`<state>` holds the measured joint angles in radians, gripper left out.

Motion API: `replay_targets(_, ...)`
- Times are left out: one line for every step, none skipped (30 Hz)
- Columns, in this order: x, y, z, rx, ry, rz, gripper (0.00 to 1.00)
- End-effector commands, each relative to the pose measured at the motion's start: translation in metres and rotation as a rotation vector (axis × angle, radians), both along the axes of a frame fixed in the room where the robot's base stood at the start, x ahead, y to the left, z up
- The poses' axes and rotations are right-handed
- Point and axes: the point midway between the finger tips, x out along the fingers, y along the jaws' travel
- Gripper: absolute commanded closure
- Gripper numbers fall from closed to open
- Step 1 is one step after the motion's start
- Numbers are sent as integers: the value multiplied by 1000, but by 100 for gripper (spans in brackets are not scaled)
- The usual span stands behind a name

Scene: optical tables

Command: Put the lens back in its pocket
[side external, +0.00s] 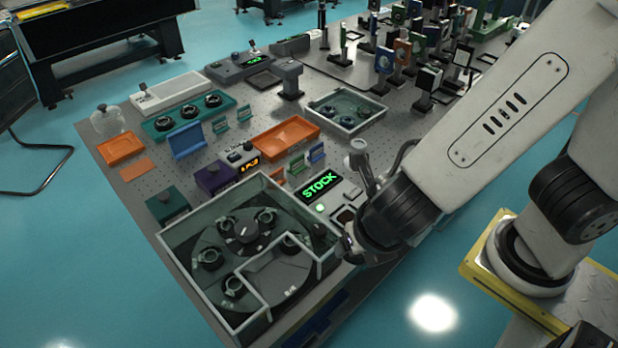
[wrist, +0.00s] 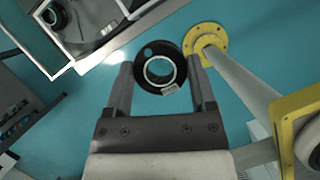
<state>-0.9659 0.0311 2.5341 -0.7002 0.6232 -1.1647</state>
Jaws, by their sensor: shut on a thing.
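My gripper (wrist: 162,72) is shut on the lens (wrist: 142,76), a black round mount with a pale inner ring and a small white label. The lens sits between the two fingertips in the wrist view, above the blue floor. In the side external view my gripper (side external: 345,246) hangs just right of the glass-walled box; I cannot make out the lens there. Inside the box is a dark round carousel (side external: 222,238) with several black round mounts in or on it. Which pocket belongs to the lens cannot be told.
The box's clear wall (side external: 232,193) with a pale rim stands between my gripper and the carousel. A STOCK display (side external: 319,185) sits just behind my gripper. Orange trays (side external: 284,137), a teal lens rack (side external: 188,117) and posts crowd the table beyond. A yellow round base (wrist: 206,40) shows in the wrist view.

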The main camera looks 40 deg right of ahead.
Motion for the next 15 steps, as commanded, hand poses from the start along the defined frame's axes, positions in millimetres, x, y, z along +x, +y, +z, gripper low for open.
replay_targets(-4,3,1,0,0,13,96)
replay_targets(-6,4,1,0,0,17,96)
replay_targets(-8,4,1,0,0,23,96)
replay_targets(-9,5,2,0,0,25,96)
replay_targets(-10,6,2,0,0,28,96)
replay_targets(-11,6,2,0,0,30,96)
replay_targets(-12,6,2,0,0,33,96)
replay_targets(-12,7,2,0,0,33,96)
replay_targets(-12,7,2,0,0,34,96)
replay_targets(-12,7,2,0,0,34,96)
replay_targets(-12,7,2,0,0,33,96)
replay_targets(-12,7,2,0,0,32,96)
replay_targets(-11,7,1,0,0,32,96)
replay_targets(-11,7,1,0,0,32,96)
replay_targets(-10,8,1,0,0,32,96)
